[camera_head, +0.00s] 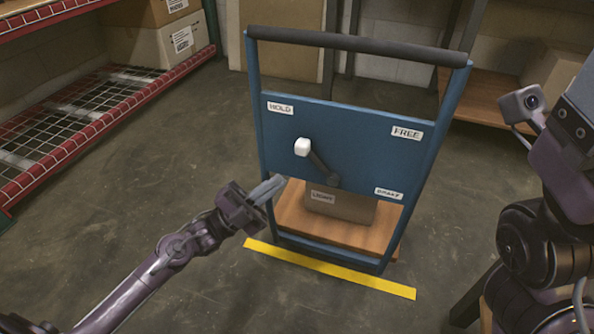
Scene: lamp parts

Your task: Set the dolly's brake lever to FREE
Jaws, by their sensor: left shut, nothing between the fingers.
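The blue dolly (285,141) stands upright in the middle of the head view, with a dark handle bar (360,47) on top. Its brake lever (319,163) is a dark arm with a white knob (302,147). The lever tilts up and left from its pivot, toward the HOLD label (281,108). The FREE label (407,133) is at the panel's upper right. My left gripper (276,186) is shut and empty, below and left of the knob, apart from it in the picture. My right arm shows at the right edge; its fingers are not visible.
A carton (345,206) sits on the dolly's wooden deck (294,218). A yellow floor strip (330,269) runs along its front. A red-edged wire rack (75,120) stands at left and a wooden shelf (485,98) behind right. The floor left of the dolly is clear.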

